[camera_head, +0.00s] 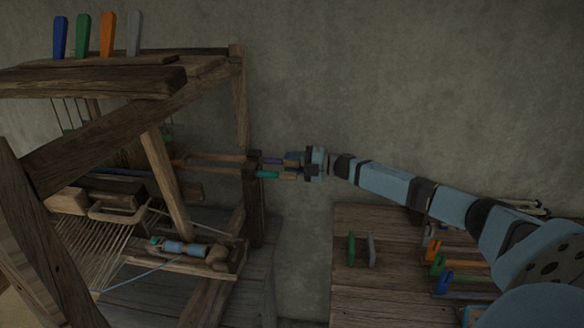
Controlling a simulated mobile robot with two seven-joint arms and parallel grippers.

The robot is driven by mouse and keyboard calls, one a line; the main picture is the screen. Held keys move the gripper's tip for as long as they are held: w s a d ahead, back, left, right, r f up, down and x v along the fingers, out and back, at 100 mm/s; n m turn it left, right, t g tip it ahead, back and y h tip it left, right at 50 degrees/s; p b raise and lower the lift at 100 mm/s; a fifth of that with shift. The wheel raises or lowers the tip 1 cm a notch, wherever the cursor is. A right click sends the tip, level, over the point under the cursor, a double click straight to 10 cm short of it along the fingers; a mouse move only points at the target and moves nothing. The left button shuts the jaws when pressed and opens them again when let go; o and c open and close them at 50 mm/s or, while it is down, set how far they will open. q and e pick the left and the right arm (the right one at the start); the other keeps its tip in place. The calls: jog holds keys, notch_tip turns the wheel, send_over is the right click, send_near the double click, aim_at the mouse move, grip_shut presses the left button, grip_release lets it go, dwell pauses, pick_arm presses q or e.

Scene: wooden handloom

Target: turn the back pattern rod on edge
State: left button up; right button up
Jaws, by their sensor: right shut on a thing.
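Two pattern rods pass through the loom's right-hand post and stick out beyond it. The farther, back pattern rod has a purple end (271,161). The nearer rod has a teal end (267,174). My right gripper (291,164) reaches in from the right at the rod ends and is shut on the purple-ended back rod. The fingers partly hide its tip, and the picture is too small to tell whether the rod lies flat or on edge. My left gripper is not in view.
The wooden loom (165,185) fills the left, with a shuttle (187,248) low on it. Blue, green, orange and grey pieces stand on its top shelf (120,62). A side table (385,290) at lower right holds coloured pieces. Bare wall lies behind my right arm.

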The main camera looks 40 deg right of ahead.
jog(key=shift+n, duration=0.4)
jog(key=o, duration=0.9)
jog(key=shift+o, duration=0.2)
jog(key=v, duration=1.3)
jog(key=shift+s+d, duration=0.2)
jog(key=shift+s, duration=0.15)
